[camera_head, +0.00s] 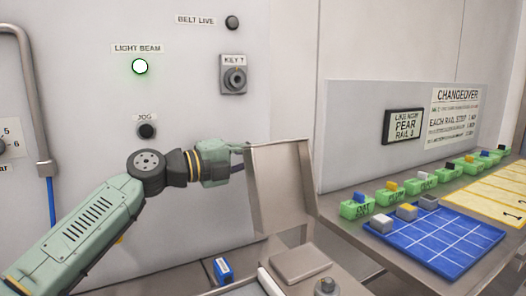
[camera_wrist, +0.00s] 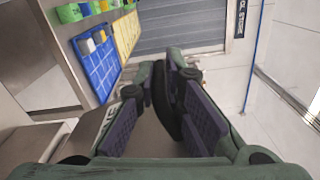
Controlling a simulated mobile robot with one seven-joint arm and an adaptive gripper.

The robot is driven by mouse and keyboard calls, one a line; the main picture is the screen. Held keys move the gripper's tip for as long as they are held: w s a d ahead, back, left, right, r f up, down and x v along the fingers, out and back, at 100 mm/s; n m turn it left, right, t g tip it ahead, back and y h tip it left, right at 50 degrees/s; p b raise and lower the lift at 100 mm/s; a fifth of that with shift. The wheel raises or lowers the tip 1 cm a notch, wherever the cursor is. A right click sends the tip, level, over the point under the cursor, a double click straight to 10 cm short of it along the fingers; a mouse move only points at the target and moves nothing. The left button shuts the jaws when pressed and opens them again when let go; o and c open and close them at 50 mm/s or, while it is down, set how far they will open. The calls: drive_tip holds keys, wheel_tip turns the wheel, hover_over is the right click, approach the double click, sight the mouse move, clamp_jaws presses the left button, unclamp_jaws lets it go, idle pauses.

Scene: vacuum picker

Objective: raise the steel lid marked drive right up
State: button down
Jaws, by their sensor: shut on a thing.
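A steel lid (camera_head: 282,185) stands steeply raised, near upright, above the steel housing in the head view. No drive marking is readable on the side I see. My gripper (camera_head: 240,158) is at the lid's upper left edge, on its far side, and the lid partly hides the fingertips. In the wrist view my gripper (camera_wrist: 160,88) has its dark padded fingers around a black curved piece (camera_wrist: 167,105), which looks like the lid's handle. The grip point on the lid is mostly hidden.
A flat steel cover (camera_head: 300,264) and a round knob (camera_head: 325,286) lie below the lid. At right a bench carries a blue grid mat (camera_head: 440,245), green labelled blocks (camera_head: 356,207) and a yellow mat (camera_head: 498,190). The wall panel holds a lit light-beam lamp (camera_head: 140,66) and key switch (camera_head: 234,77).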

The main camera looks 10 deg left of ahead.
drive_tip(key=shift+w, duration=0.15)
drive_tip(key=c, duration=1.9)
unclamp_jaws()
drive_tip(key=shift+o, duration=1.1)
drive_tip(key=shift+s+a, duration=0.2)
drive_tip(key=shift+a, duration=0.2)
drive_tip(key=v, duration=1.1)
drive_tip(key=shift+s, duration=0.15)
drive_tip(key=shift+f, duration=0.15)
